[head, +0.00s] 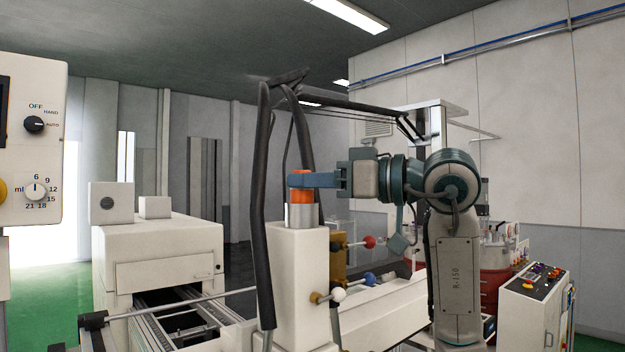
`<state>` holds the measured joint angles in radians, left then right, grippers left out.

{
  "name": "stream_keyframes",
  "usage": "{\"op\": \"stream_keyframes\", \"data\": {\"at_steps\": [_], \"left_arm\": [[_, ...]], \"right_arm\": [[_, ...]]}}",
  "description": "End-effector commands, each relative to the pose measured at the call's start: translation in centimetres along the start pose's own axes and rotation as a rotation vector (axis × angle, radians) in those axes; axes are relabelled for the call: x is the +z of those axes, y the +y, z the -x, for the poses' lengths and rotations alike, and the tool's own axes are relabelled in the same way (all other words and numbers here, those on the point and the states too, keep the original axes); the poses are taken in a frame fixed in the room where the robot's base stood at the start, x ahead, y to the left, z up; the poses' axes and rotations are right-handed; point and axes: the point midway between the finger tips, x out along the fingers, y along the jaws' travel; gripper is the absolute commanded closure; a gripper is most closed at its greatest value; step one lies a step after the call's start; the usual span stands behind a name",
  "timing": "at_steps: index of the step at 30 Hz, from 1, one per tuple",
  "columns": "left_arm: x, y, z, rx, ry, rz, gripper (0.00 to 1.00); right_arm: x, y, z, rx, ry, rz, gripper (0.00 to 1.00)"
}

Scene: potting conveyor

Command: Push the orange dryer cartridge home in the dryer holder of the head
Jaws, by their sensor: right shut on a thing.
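The orange dryer cartridge (301,194) stands upright in the upper part of the picture's middle. Its lower end meets the silver, ring-shaped dryer holder (300,215) on top of the white head (298,275). A band of orange shows above the holder's rim. My right gripper (306,180) reaches in from the right, with its blue fingers level and shut on the cartridge near its top. The fingers hide part of the cartridge, and how deep it sits inside the holder is hidden. My left gripper is not in view.
Black hoses (264,215) rise close beside the head on its left and behind. A control panel (35,140) stands at far left, a white button cabinet (535,300) at right.

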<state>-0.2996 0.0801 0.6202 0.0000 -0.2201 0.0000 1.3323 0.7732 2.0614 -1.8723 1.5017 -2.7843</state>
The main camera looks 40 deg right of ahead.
Motion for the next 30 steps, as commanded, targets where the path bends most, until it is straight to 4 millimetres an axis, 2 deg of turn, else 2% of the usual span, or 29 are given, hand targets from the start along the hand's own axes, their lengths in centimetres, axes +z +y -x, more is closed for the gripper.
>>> {"op": "stream_keyframes", "data": {"at_steps": [14,15,18,26,30], "left_arm": [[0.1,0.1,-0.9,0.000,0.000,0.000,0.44],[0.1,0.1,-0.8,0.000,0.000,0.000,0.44],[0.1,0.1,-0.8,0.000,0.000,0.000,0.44],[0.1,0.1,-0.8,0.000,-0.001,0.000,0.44],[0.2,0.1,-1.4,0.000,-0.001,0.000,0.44]], "right_arm": [[1.3,0.0,0.0,0.001,-0.001,0.000,0.94],[1.2,0.0,0.0,0.001,0.000,0.000,0.66],[1.2,0.0,0.0,0.001,0.000,0.000,0.46],[1.2,0.0,0.0,0.000,-0.001,0.000,0.44],[1.4,0.1,0.6,0.003,0.001,0.001,0.44]]}}
